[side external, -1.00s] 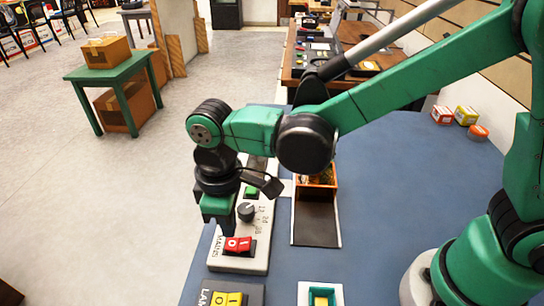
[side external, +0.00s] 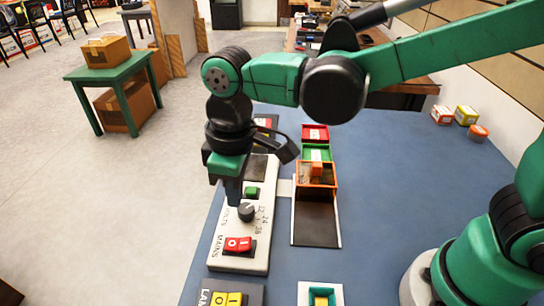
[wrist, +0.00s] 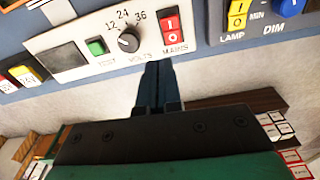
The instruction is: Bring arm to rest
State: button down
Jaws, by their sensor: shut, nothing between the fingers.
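My gripper (side external: 233,190) points down above the left edge of the blue table (side external: 400,200), over the pale control panel (side external: 228,262). It is shut and empty; its closed fingers (wrist: 155,88) also show in the wrist view, near the panel's edge. The panel carries a red MAINS rocker (side external: 238,244), a dark VOLTS knob (side external: 246,212) and a green button (side external: 252,192). In the wrist view the same red rocker (wrist: 171,23), knob (wrist: 129,42) and green button (wrist: 96,47) are clear of the fingers. Whether the fingertips touch the panel cannot be told.
A yellow LAMP switch (side external: 226,298) is at the front. Red, green and orange bins stand right of the panel, with a dark chute (side external: 317,218) below the orange bin (side external: 317,176). Small boxes (side external: 454,115) sit at the far right. The table's middle right is clear.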

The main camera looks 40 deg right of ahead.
jog(key=s+d+r+m+t, duration=0.2)
jog(key=d+m+t, duration=0.4)
jog(key=d, duration=1.1)
jog(key=shift+s+r+m, duration=0.15)
jog(key=shift+s+m, duration=0.2)
jog(key=shift+m, duration=0.75)
